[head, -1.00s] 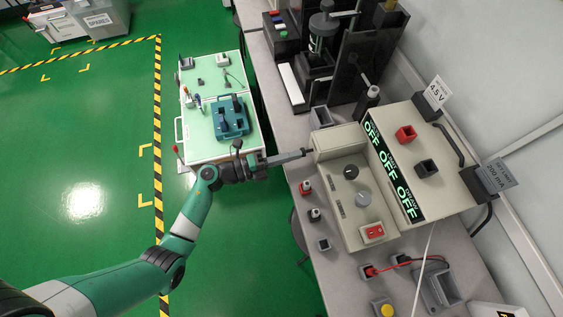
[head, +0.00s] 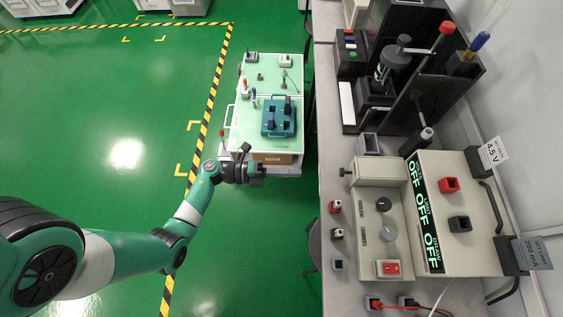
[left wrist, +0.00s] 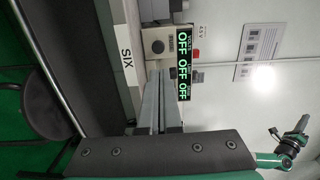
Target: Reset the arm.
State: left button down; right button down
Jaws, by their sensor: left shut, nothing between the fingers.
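My left gripper (head: 262,171) is shut and empty. In the head view it hangs over the gap between the white trolley and the bench, left of the beige tester (head: 385,215) and clear of it. In the left wrist view its two fingers (left wrist: 161,100) lie together, pointing towards the tester (left wrist: 158,42). The tester's dark display (head: 426,212) reads OFF three times. A green and dark arm shows small at the lower right of the left wrist view; it looks like my right arm, and its gripper (left wrist: 303,124) is too small to read.
The trolley (head: 233,112) carries a teal case (head: 279,117) and small parts. On the bench (head: 336,285) stand a black press (head: 398,75), small red and black switches, and a red rocker switch (head: 388,268). A stool (left wrist: 40,104) is beside the bench. The green floor at left is open.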

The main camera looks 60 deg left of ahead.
pick_arm(q)
jog(key=v, duration=0.2)
jog(key=shift+s+a, duration=0.1)
jog(key=shift+s, duration=0.2)
